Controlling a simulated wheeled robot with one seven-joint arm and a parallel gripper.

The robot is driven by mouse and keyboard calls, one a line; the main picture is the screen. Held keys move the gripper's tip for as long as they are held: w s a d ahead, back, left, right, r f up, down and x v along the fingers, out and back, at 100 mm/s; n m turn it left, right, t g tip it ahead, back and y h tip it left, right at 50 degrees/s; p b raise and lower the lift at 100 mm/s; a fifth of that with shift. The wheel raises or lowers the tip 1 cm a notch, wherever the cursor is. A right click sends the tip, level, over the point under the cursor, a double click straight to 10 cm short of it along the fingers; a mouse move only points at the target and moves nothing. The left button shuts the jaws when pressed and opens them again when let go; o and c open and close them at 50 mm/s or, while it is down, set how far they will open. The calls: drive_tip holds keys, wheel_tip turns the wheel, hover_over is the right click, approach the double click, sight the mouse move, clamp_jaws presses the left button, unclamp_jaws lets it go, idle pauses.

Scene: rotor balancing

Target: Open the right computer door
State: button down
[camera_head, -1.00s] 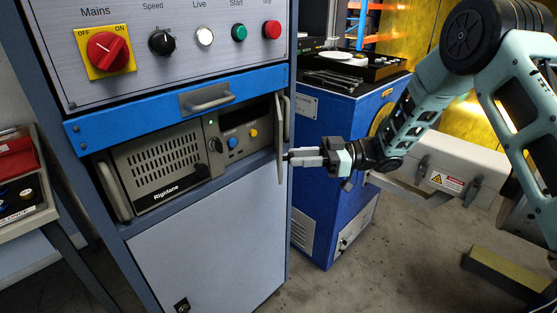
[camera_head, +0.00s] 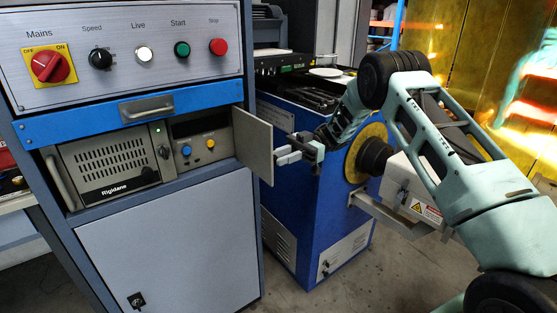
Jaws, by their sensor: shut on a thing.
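The right computer door (camera_head: 253,144) is a flat grey panel hinged at the right side of the computer bay. The exact contact of the fingertips is small and partly hidden by the door.
A blue drawer with a handle (camera_head: 146,107) is just above the bay, under the control panel (camera_head: 130,55). A blue machine (camera_head: 318,195) stands close behind my gripper. The floor in front of the cabinet is clear.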

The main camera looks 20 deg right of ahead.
drive_tip(key=shift+w+d+n+g, duration=0.1)
drive_tip(key=shift+d+n+g, duration=0.1)
drive_tip(key=shift+n+g, duration=0.1)
drive_tip(key=c, duration=1.2)
unclamp_jaws()
drive_tip(key=shift+d, duration=0.1)
drive_tip(key=v, duration=0.7)
drive_tip(key=shift+w+d+r+b, duration=0.1)
drive_tip(key=shift+d+b, duration=0.05)
drive_tip(key=shift+b, duration=0.15)
